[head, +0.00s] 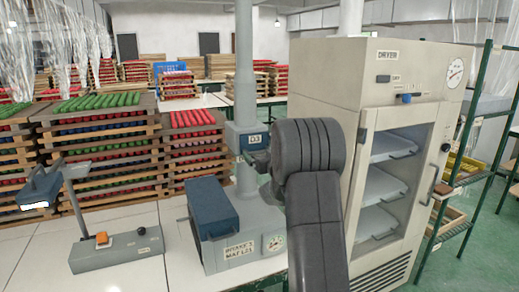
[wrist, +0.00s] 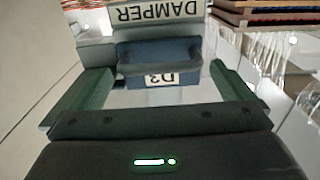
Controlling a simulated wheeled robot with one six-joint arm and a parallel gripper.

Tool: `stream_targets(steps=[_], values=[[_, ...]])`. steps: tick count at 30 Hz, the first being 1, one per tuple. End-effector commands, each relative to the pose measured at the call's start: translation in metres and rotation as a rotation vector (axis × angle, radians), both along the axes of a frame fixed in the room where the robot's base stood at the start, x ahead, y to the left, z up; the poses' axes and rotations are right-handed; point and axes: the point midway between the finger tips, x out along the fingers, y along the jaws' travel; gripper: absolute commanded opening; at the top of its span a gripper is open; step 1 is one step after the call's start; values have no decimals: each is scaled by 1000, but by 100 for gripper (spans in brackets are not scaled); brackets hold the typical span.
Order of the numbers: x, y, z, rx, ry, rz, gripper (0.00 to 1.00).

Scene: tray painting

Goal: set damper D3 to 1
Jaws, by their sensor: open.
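The damper D3 is a blue-grey box with a D3 label (head: 254,139) on the upright grey duct in the head view. In the wrist view its blue handle (wrist: 158,52) shows with the D3 label upside down, below a grey plate reading DAMPER (wrist: 156,13). My gripper (wrist: 162,69) is open, with one green finger on each side of the handle's width. I see gaps between the fingers and the handle; I cannot tell how far the handle lies ahead of the fingertips. In the head view my arm hides most of the gripper. No setting numbers are readable.
A grey machine with a blue lid (head: 212,207) stands on the white table below the damper. A beige dryer (head: 328,80) stands close on the right. A lamp stand (head: 118,250) is at front left. Stacked trays of coloured sticks (head: 100,152) stand behind.

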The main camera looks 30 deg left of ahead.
Motion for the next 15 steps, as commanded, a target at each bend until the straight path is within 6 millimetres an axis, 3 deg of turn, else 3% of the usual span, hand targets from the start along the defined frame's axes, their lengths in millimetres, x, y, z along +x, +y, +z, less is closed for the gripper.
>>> stream_targets(steps=[6,15], values=[[16,18,0,0,1,-1,100],[20,23,0,0,0,-1,100]])
